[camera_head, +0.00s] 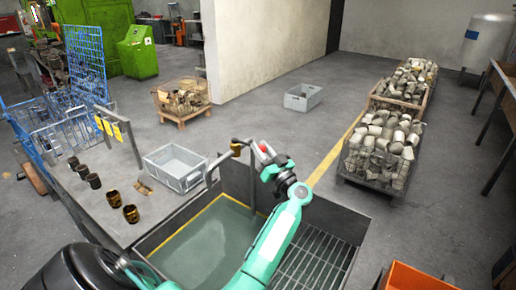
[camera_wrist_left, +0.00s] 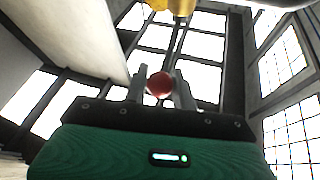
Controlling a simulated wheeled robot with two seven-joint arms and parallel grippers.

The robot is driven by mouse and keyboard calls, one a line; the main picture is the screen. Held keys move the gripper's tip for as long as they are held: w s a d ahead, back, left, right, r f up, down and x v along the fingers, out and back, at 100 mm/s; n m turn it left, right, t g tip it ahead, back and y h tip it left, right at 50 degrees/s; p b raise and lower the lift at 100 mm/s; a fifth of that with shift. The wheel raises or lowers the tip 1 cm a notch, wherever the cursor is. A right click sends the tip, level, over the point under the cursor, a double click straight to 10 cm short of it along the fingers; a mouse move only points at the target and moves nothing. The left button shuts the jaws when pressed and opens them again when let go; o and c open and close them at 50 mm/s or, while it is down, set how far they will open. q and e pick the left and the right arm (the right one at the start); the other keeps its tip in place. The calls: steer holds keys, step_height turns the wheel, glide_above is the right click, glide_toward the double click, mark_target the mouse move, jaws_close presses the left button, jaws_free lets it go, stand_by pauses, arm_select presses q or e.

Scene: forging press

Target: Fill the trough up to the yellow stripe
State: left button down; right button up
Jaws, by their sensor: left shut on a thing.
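The trough (camera_head: 163,232) is a dark metal tank in the lower middle of the head view, with greenish water (camera_head: 218,240) in its left part. The yellow stripe (camera_head: 184,228) runs along its inner wall, close to the water's edge; I cannot tell the exact gap. A tap pipe (camera_head: 252,185) rises at the trough's back. My left gripper (camera_head: 268,163) is shut on the tap's red knob (camera_head: 262,147); the red knob (camera_wrist_left: 160,85) also shows between the fingers in the left wrist view. I cannot make out whether water runs. My right gripper is not in view.
A grating (camera_head: 318,258) covers the trough's right part. A grey crate (camera_head: 176,168) and several dark cups (camera_head: 112,198) stand on the table at left. Wire bins of metal parts (camera_head: 380,150) stand at right. An orange container (camera_head: 415,277) is at lower right.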

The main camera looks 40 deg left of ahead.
arm_select(q)
steer(key=shift+w+n+g, duration=0.3)
steer(key=shift+w+g, duration=0.1)
steer(key=shift+g, duration=0.1)
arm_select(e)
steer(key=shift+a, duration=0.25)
arm_select(q)
steer(key=c, duration=1.2)
jaws_free()
steer(key=shift+a, duration=0.1)
steer(key=shift+o, duration=0.2)
